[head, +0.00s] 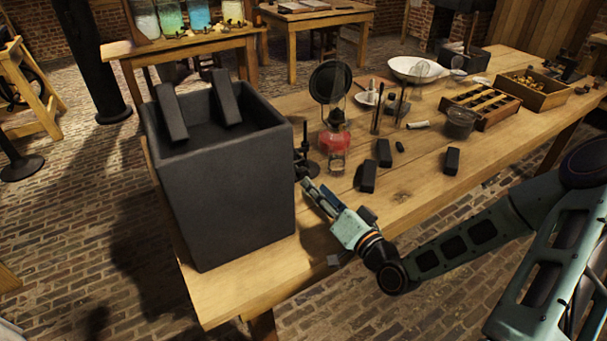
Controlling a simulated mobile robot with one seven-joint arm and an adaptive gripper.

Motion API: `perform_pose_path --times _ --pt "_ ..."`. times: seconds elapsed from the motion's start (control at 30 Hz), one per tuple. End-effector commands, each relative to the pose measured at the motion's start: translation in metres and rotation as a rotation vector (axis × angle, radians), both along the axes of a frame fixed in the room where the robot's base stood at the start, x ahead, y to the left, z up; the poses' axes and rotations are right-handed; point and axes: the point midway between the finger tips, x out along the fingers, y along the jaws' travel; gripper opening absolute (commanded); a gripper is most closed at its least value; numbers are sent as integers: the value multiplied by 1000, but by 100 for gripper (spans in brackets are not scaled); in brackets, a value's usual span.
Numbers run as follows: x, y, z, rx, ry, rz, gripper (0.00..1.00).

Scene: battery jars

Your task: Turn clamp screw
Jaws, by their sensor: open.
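A small dark upright fitting (305,150) stands on the table just right of the large dark bin (225,195). It may carry the clamp screw, but the screw itself is too small and dark to make out. My gripper (311,190) reaches in from the right, low over the table, with its fingertips close to the base of this fitting and near the bin's right side. The gripper is open, with nothing visible between its fingers. I cannot tell whether the fingertips touch the fitting.
Two dark slabs (171,112) lean inside the bin. A red-based lamp (336,138) stands behind my gripper. A wooden rack (481,104) and tray (532,92) are farther right. The near table edge (240,310) is bare.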

Motion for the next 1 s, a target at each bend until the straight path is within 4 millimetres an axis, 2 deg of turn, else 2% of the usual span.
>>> perform_pose_path --times 0.2,0.4,0.8,1.0 --pt "36 25 0 -1 -2 2 42" --pt "58 39 -1 -2 1 -1 42" --pt "65 43 -1 -2 1 -1 42" --pt "65 43 -1 -2 2 -2 21"
